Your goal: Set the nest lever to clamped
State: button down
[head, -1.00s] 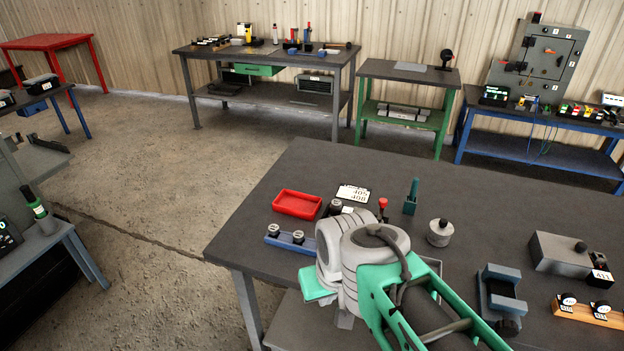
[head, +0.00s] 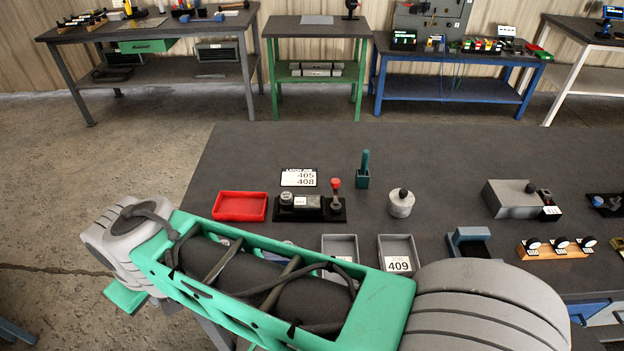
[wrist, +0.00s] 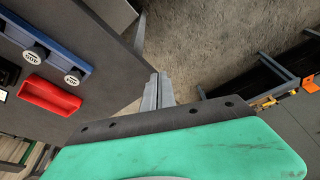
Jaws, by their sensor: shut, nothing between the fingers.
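The nest (head: 309,207) is a black base on the near table, with a dark round part and a small white label on it. Its lever (head: 335,186) has a red knob and stands roughly upright at the right end of the base. I cannot tell its setting from this view. My gripper (wrist: 158,88) shows in the wrist view with its grey fingers shut and empty, beyond the table edge over the floor. In the head view the fingers are hidden, and the gripper end of my arm is left of the table, well apart from the nest.
A red tray (head: 240,206) is left of the nest; a white number card (head: 298,177) lies behind it. A teal upright holder (head: 364,170) and a grey knobbed cylinder (head: 401,203) stand to the right. Grey bins (head: 398,252) are in front. A blue rack (wrist: 40,43) shows in the wrist view.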

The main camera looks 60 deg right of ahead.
aim_at(336, 195)
jog(key=w+d+m+h, duration=0.3)
jog(key=d+m, duration=0.2)
jog(key=d, duration=1)
jog(key=s+d+r+m+g+h, duration=0.1)
jog(key=s+d, duration=0.4)
jog(key=d, duration=0.6)
jog(key=s+d+r+m+g+h+b, duration=0.1)
jog(key=s+d+m+g+h, duration=0.2)
jog(key=d, duration=0.9)
jog(key=shift+s+m+g, duration=0.3)
jog(key=shift+s+m, duration=0.7)
jog(key=shift+s, duration=0.2)
jog(key=x, duration=0.9)
jog(key=shift+d+f+p, duration=0.25)
jog(key=shift+f+p, duration=0.05)
jog(key=shift+s+d+p, duration=0.4)
jog(key=shift+s+d, duration=0.6)
jog(key=shift+s, duration=0.05)
jog(key=shift+s+d, duration=0.4)
